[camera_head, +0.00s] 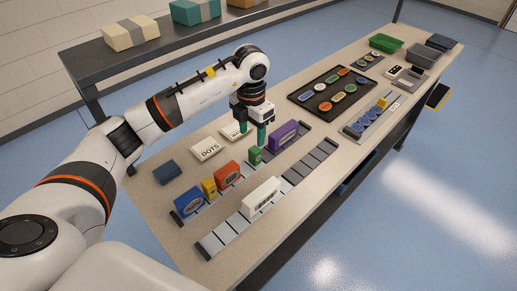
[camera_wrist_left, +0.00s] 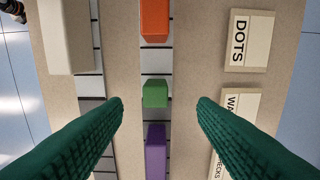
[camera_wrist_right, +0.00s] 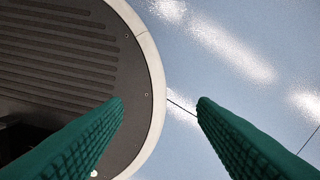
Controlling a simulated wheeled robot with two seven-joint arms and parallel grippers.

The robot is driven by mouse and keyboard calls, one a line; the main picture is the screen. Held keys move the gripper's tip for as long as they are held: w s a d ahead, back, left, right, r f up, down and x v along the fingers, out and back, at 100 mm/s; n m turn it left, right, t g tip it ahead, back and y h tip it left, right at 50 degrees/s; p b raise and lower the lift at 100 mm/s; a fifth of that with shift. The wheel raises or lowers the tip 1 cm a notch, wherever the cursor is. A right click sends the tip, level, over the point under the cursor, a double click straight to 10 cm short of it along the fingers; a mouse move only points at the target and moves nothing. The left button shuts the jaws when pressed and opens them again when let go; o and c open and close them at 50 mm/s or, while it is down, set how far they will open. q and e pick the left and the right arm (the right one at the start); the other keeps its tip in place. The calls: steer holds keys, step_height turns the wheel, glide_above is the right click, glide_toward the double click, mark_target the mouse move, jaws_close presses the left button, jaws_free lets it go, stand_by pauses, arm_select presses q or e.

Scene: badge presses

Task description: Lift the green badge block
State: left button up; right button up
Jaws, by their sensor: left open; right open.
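The green badge block (camera_head: 255,155) stands in the slotted grey rail (camera_head: 210,203) on the table, between the orange block (camera_head: 228,175) and the purple block (camera_head: 284,135). My left gripper (camera_head: 256,136) is open, fingers down, above and close to the green block. In the left wrist view the green block (camera_wrist_left: 155,93) lies between and just ahead of the two green fingertips (camera_wrist_left: 160,103), apart from both. My right gripper (camera_wrist_right: 160,103) is open and empty over the floor beside a dark rounded base; it is not seen in the head view.
Blue (camera_head: 187,202) and yellow (camera_head: 209,187) blocks share the rail. A white block (camera_head: 261,197) stands in a second rail in front. A DOTS card (camera_head: 208,149) lies behind. A black tray of badges (camera_head: 316,109) is to the right. A shelf (camera_head: 100,60) runs behind.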

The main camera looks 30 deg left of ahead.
mark_target(255, 149)
arm_select(q)
step_height(255, 149, down, 4)
steer(key=shift+s+r+p, duration=0.15)
steer(key=shift+r+p, duration=0.05)
steer(key=shift+p, duration=0.1)
steer(key=shift+d+f+p, duration=0.15)
steer(key=shift+f+p, duration=0.15)
steer(key=shift+f, duration=0.25)
steer(key=f, duration=0.1)
steer(key=f+p, duration=0.1)
steer(key=f, duration=0.1)
steer(key=shift+w+d+f, duration=0.2)
steer(key=shift+f, duration=0.55)
arm_select(e)
steer(key=r, duration=0.1)
steer(key=w+r, duration=0.1)
steer(key=r, duration=0.1)
arm_select(q)
steer(key=shift+c, duration=0.2)
arm_select(e)
steer(key=shift+s, duration=0.1)
arm_select(q)
steer(key=c, duration=1)
arm_select(e)
steer(key=shift+s, duration=0.1)
